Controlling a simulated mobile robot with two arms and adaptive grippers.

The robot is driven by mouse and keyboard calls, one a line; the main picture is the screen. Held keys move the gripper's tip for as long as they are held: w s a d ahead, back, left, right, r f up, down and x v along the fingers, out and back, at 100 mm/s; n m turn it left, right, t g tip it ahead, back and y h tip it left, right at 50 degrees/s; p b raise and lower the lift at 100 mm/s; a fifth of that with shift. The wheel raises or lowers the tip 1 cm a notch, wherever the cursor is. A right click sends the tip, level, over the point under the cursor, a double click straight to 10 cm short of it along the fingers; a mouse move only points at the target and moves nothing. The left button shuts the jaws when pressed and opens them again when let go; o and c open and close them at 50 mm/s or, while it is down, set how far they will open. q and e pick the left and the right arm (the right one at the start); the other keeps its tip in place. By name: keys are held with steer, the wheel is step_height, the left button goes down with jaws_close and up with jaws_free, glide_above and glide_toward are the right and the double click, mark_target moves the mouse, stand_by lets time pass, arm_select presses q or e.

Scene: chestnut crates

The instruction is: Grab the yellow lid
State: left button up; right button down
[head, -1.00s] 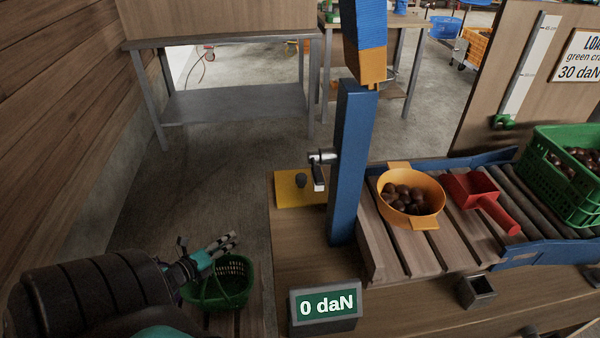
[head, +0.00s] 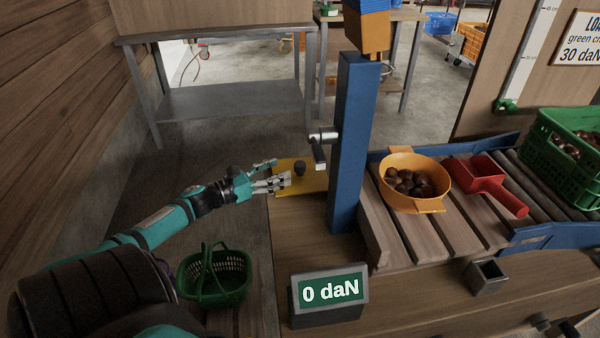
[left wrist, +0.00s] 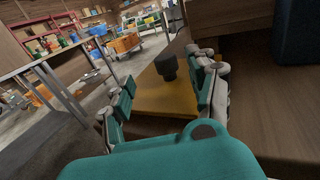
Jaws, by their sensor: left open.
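The yellow lid (head: 312,183) is a flat plate with a dark knob (head: 300,168). It lies on the wooden bench, left of the blue post. My left gripper (head: 277,174) is open at the lid's left edge, with its fingers pointing toward the knob. In the left wrist view, the lid (left wrist: 165,98) lies between and beyond the open fingers (left wrist: 163,92), and the knob (left wrist: 166,66) stands ahead of them. Nothing is between the fingertips at the knob. My right gripper is not in view.
The blue post (head: 350,150) with a metal clamp stands just right of the lid. An orange bowl of chestnuts (head: 432,205), a red scoop (head: 480,174) and a green crate (head: 540,152) are farther right. A display (head: 328,312) stands in front; a green basket (head: 183,285) is lower left.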

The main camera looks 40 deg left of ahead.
mark_target(295, 166)
arm_select(q)
steer(key=shift+d+x, duration=0.2)
steer(key=shift+x, duration=1.35)
steer(key=shift+d+x, duration=0.15)
steer(key=shift+x, duration=1.35)
steer(key=shift+s, duration=0.15)
jaws_close()
